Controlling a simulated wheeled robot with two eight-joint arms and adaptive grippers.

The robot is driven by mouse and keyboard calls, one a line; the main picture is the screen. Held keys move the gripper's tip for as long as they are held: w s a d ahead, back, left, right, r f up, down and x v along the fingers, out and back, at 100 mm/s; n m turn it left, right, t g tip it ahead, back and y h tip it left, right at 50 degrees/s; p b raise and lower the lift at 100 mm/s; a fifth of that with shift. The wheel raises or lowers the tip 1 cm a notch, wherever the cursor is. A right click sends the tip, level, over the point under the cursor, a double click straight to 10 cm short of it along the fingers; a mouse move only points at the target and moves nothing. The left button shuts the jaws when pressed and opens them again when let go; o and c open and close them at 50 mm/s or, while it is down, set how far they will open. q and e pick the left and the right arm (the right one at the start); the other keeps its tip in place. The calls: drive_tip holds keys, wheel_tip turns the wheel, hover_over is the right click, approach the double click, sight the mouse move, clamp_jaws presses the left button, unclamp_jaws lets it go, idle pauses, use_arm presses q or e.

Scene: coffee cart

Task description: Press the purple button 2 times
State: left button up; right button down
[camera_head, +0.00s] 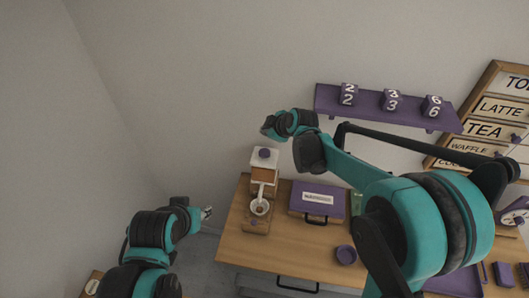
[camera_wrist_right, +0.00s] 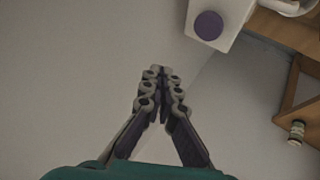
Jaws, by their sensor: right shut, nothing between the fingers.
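The purple button (camera_head: 264,153) is a round knob on the white top of the coffee machine (camera_head: 264,172), which stands at the left of the wooden counter. In the right wrist view the purple button (camera_wrist_right: 208,26) is at the top, right of the fingers, on a white face. My right gripper (camera_wrist_right: 158,72) is shut with its fingertips together and empty. It is apart from the button. In the head view its hand is above the machine, and its fingers are not clear. My left gripper (camera_head: 207,213) is low, left of the counter, and too small to read.
A purple case (camera_head: 317,199) and a small round purple container (camera_head: 346,255) are on the counter (camera_head: 270,252). A purple shelf (camera_head: 365,107) with number blocks (camera_head: 391,100) is on the wall. A menu board (camera_head: 490,120) is at the right.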

sight(263, 150)
wheel_tip(263, 150, down, 8)
drive_tip(key=b, duration=0.5)
drive_tip(key=shift+r, duration=0.15)
drive_tip(key=shift+b, duration=0.35)
drive_tip(key=shift+f, duration=0.35)
idle(0.4)
drive_tip(key=shift+f+b, duration=0.25)
drive_tip(key=shift+b, duration=0.15)
drive_tip(key=shift+s+f+b, duration=0.1)
drive_tip(key=shift+f+b, duration=0.6)
drive_tip(key=shift+f, duration=0.1)
idle(0.8)
drive_tip(key=shift+r+p, duration=0.85)
drive_tip(key=shift+r, duration=0.4)
